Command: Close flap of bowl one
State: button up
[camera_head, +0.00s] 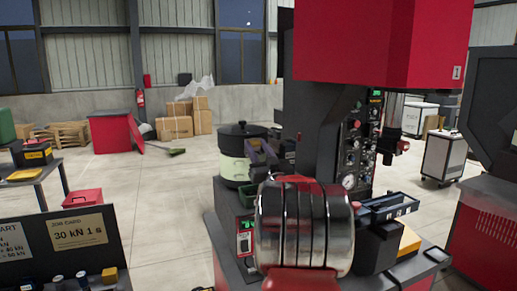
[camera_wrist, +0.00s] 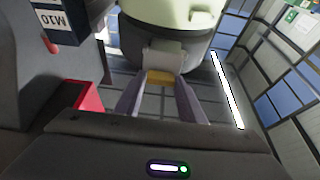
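The bowl feeder (camera_head: 234,168) stands beside the red press. It has a pale green body and a dark lidded top, and my arm hides part of its right side. In the wrist view the pale green body (camera_wrist: 178,38) fills the top middle. A small grey block (camera_wrist: 163,58) projects from it, with a yellow piece (camera_wrist: 160,77) at its lower edge. This yellow piece may be the flap; its position is unclear. My gripper (camera_head: 259,157) is beside the feeder. In the wrist view its fingers (camera_wrist: 160,92) are apart, with the yellow piece between their tips; contact is not clear.
The red press (camera_head: 380,40) and its gauge panel (camera_head: 358,140) stand close on the right.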

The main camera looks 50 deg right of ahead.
jog(key=c, duration=0.6)
jog(key=shift+r, duration=0.1)
jog(key=shift+w+d+r+g+y, duration=0.1)
jog(key=shift+w+r+g+y, duration=0.15)
jog(key=shift+y, duration=0.25)
jog(key=shift+w+d+g+y, duration=0.2)
jog(key=shift+g+y, duration=0.1)
jog(key=shift+g, duration=0.75)
jog(key=o, duration=1.1)
